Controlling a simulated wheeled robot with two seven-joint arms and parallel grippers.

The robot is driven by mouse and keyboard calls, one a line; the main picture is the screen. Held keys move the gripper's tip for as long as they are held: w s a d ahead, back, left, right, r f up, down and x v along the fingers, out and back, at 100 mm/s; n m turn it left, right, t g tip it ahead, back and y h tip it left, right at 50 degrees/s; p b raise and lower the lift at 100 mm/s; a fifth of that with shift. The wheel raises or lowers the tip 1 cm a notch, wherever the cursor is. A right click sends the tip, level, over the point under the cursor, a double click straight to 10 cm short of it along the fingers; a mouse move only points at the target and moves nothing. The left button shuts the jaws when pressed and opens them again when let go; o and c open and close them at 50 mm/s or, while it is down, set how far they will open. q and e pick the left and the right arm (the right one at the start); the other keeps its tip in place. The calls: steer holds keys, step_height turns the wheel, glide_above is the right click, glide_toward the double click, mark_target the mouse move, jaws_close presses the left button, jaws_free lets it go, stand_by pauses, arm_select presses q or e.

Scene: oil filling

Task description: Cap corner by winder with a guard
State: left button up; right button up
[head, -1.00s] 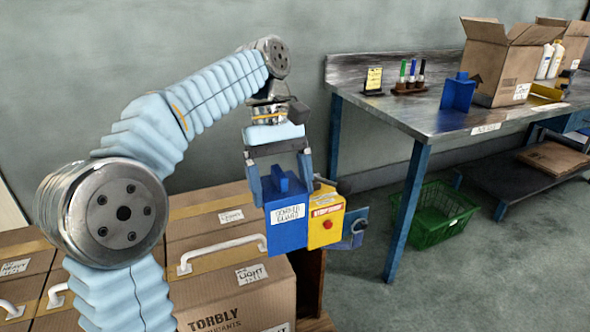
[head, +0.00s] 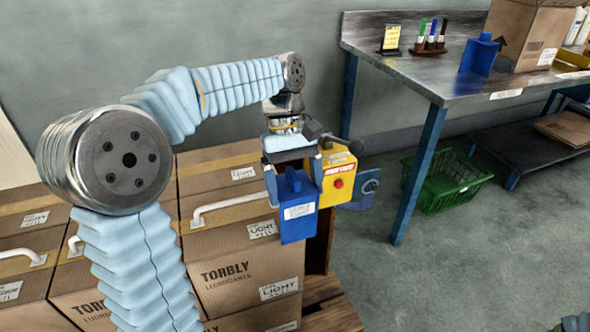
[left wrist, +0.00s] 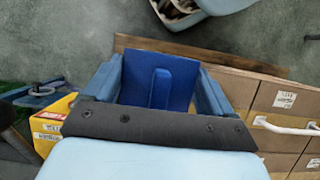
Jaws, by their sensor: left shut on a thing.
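My left gripper (head: 290,180) is shut on a blue corner guard (head: 298,218) with a white label. The guard hangs below the jaws, in front of the right end of the carton stack (head: 245,275), and hides part of that corner. I cannot tell whether it touches the cartons. In the left wrist view the guard (left wrist: 184,88) sits between the two fingers, with cartons (left wrist: 285,98) to its right. The yellow winder (head: 337,177), with a red button, is just right of the guard; its yellow side also shows in the left wrist view (left wrist: 52,122). My right gripper is out of view.
A second blue guard (head: 479,54) stands on the metal bench (head: 410,68), near an open carton (head: 530,35) and several markers (head: 432,34). A green basket (head: 445,190) is on the floor below. A wooden pallet (head: 333,305) juts out under the cartons.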

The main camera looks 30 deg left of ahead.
arm_select(q)
step_height(320, 180, down, 3)
steer(key=shift+f, duration=0.15)
step_height(320, 180, down, 4)
steer(key=b, duration=0.3)
steer(key=shift+b, duration=0.35)
steer(key=shift+f+b, duration=0.35)
steer(key=shift+a, duration=0.25)
steer(key=shift+a+f, duration=0.35)
steer(key=shift+f, duration=0.1)
steer(key=o, duration=0.9)
steer(key=p+v, duration=0.3)
steer(key=v, duration=1)
steer(key=shift+r, duration=0.45)
